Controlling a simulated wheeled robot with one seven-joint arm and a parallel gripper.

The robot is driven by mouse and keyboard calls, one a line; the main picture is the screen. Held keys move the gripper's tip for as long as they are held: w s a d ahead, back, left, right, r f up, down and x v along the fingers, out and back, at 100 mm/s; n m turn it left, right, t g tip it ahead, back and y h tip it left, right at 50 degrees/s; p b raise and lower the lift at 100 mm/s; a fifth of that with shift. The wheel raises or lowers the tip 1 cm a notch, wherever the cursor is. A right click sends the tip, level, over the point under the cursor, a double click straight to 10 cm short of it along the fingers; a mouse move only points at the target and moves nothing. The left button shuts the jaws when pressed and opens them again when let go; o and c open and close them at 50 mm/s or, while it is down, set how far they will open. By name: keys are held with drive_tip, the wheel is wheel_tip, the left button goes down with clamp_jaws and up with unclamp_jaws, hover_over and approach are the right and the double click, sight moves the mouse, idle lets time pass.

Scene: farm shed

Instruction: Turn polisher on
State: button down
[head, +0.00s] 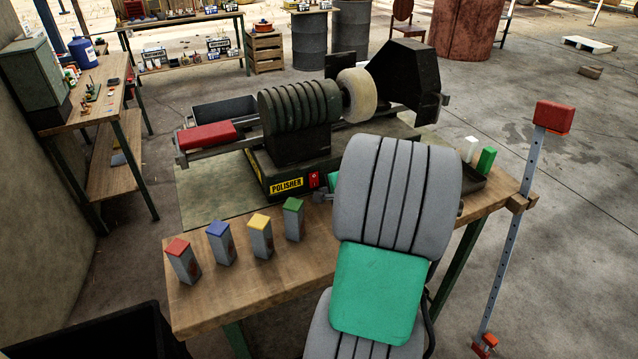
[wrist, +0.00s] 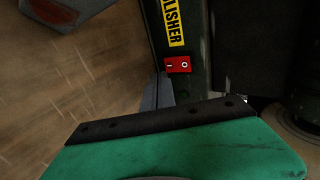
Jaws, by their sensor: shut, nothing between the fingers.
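The polisher (head: 300,125) stands on the wooden workbench (head: 245,285), with a ribbed dark motor and a pale round buffing wheel (head: 358,95). A yellow POLISHER label (head: 286,186) is on its base. Just right of the label is a small red switch (head: 314,180). In the wrist view the red switch (wrist: 178,65) shows white I and O marks; I cannot tell its position. My gripper (wrist: 160,82) is shut and empty, its grey fingertips just below and left of the switch. I cannot tell whether they touch it. In the head view my arm mostly hides the gripper.
Several grey blocks with coloured tops, such as the red-topped one (head: 183,262), stand along the bench left of my arm. A white block (head: 468,149) and a green block (head: 486,160) are at the right. A post (head: 513,220) with a red top stands at the right edge.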

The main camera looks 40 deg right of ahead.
sight(315, 184)
drive_tip(key=w, duration=0.2)
drive_tip(key=w+d+p, duration=0.1)
drive_tip(key=w, duration=0.1)
drive_tip(key=shift+w+d+f, duration=0.1)
drive_tip(key=shift+f, duration=0.3)
